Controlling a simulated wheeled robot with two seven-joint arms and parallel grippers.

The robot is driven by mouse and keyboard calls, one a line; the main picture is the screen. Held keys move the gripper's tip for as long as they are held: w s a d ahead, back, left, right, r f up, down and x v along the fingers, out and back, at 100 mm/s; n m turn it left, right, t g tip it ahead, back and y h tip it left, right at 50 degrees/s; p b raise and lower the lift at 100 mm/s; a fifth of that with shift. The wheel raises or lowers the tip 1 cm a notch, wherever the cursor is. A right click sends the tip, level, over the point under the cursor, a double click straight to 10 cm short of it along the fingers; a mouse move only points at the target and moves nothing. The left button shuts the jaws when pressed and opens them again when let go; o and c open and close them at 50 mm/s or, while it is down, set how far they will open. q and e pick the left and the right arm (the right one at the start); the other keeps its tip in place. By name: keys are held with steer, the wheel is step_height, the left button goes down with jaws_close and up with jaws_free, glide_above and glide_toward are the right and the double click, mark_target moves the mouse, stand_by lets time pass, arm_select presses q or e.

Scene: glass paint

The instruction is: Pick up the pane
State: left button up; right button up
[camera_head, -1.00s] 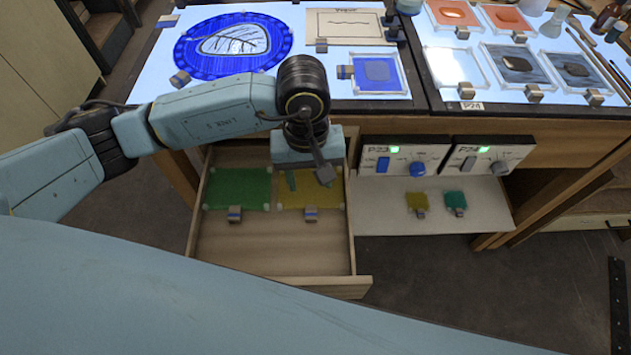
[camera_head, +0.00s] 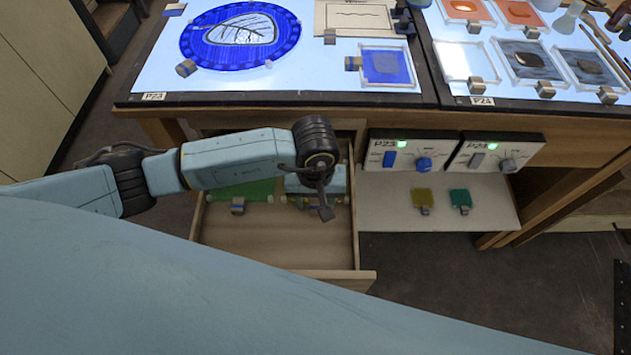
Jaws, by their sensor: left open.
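The open drawer (camera_head: 270,240) holds a green pane (camera_head: 252,187) at its left, with a small grey-blue block at the pane's front edge. A yellow pane at the drawer's right is almost wholly hidden behind my left gripper (camera_head: 308,202). The gripper is open and points down at the drawer's back right, over the yellow pane's place. I cannot tell whether the fingers touch that pane. A small yellow pane (camera_head: 422,197) and a small teal pane (camera_head: 460,196) lie on the pale shelf (camera_head: 390,213) to the right. My right gripper is out of view.
Above the drawer, the lit table (camera_head: 160,80) bears a blue round glass piece (camera_head: 187,48), a blue framed pane (camera_head: 386,66) and several other framed panes. Two control boxes, P23 (camera_head: 405,158) and P24 (camera_head: 495,160), stand under its edge. The drawer's front half is clear.

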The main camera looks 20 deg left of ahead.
arm_select(q)
steer(key=shift+f, duration=0.45)
steer(key=shift+c, duration=0.3)
steer(key=c, duration=1)
jaws_close()
steer(key=shift+r, duration=0.15)
